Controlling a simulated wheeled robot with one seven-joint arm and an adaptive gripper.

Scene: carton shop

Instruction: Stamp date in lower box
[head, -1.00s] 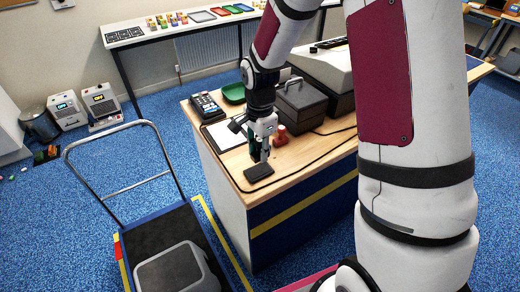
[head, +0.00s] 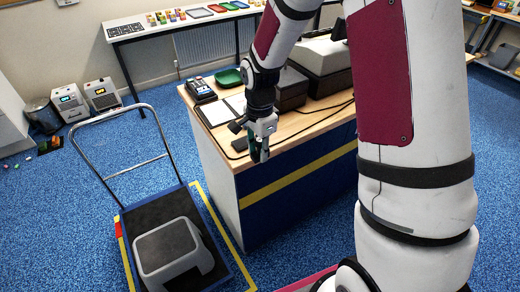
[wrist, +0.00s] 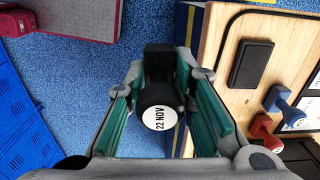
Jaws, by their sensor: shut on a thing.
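My gripper (wrist: 160,105) is shut on a black stamp (wrist: 157,94), whose round white label reads "22 NOV". In the head view, my gripper (head: 259,155) hangs by the counter's near edge. In the wrist view the stamp is over blue floor, left of the wooden counter top (wrist: 232,98). A dark ink pad (wrist: 250,63) lies on the counter, to the right of the stamp. A white sheet (wrist: 309,78) is partly in view at the right edge; its boxes cannot be made out. A white sheet (head: 214,113) also shows in the head view.
A card terminal (head: 201,90), green dish (head: 229,77) and dark box (head: 291,90) are farther back. A trolley (head: 150,215) carrying a grey stool (head: 168,246) stands left of the counter.

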